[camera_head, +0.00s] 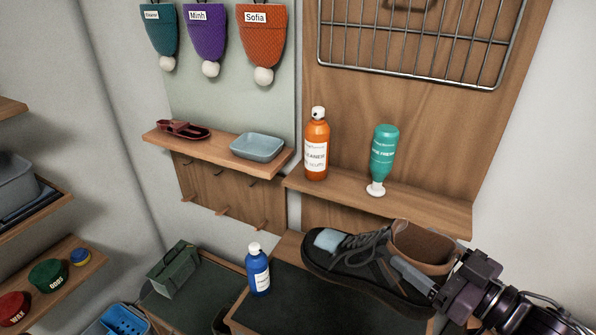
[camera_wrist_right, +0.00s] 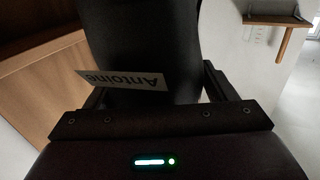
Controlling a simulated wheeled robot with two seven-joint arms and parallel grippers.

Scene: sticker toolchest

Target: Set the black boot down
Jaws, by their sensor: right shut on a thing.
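The black boot (camera_head: 350,262) is upright at the lower right of the head view, toe to the left, with brown lining at its collar. A pale blue patch (camera_head: 328,240) shows on its toe. My right gripper (camera_head: 412,272) is shut on the boot near its heel. In the right wrist view the dark boot (camera_wrist_right: 135,40) fills the space between the fingers, with a white label reading "Antoine" (camera_wrist_right: 122,80). The boot overlaps the dark bench mat (camera_head: 290,312); I cannot tell whether its sole touches it. My left gripper is not in view.
A blue bottle (camera_head: 258,270) stands left of the boot's toe. An orange cleaner bottle (camera_head: 316,150) and a green bottle (camera_head: 384,155) stand on the wooden shelf (camera_head: 430,207) behind. A green box (camera_head: 173,270) sits further left.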

